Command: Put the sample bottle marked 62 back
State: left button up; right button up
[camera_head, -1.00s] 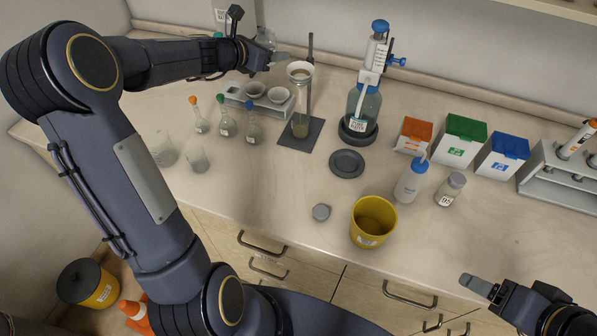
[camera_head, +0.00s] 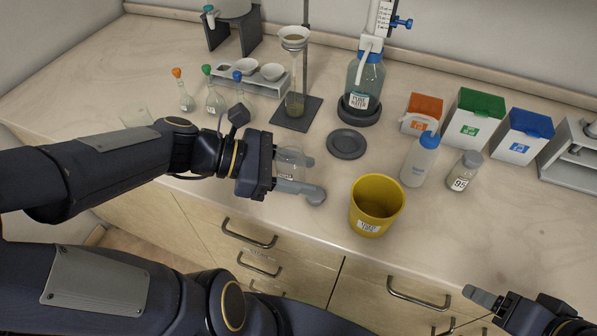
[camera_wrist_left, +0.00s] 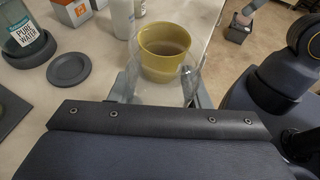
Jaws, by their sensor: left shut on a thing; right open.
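My left gripper (camera_head: 308,178) is shut on a clear, empty-looking glass vessel (camera_head: 290,163), held left of the yellow bin near the counter's front edge. The vessel also shows in the left wrist view (camera_wrist_left: 160,90), in front of the yellow bin. I cannot read a number on it. My right gripper (camera_head: 480,298) is open and empty at the lower right, only partly in view.
The yellow bin (camera_head: 377,204) stands close to the right of the held vessel. Behind are a round grey disc (camera_head: 346,144), a pure-water dispenser (camera_head: 365,85), a funnel stand (camera_head: 294,112) and several flasks. A wash bottle (camera_head: 419,160) and lidded boxes are at the right.

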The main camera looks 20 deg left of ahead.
pick_arm(q)
jog(key=shift+w+f, duration=0.2)
jog(key=shift+f, duration=0.15)
jog(key=w+a+f, duration=0.1)
jog(key=w+f, duration=0.1)
jog(key=w, duration=0.1)
jog(key=w+a+f, duration=0.2)
jog(key=w+f, duration=0.1)
jog(key=w, duration=0.1)
jog(key=w+a+f+b, duration=0.1)
jog(key=w+f, duration=0.2)
jog(key=w, duration=0.1)
jog(key=shift+w+a+f, duration=0.25)
jog(key=shift+a, duration=0.15)
jog(key=shift+w+a+f, duration=0.1)
jog(key=shift+w+f, duration=0.1)
jog(key=shift+f, duration=0.15)
jog(key=f, duration=0.3)
jog(key=shift+w+a+f, duration=0.1)
jog(key=shift+w+f, duration=0.1)
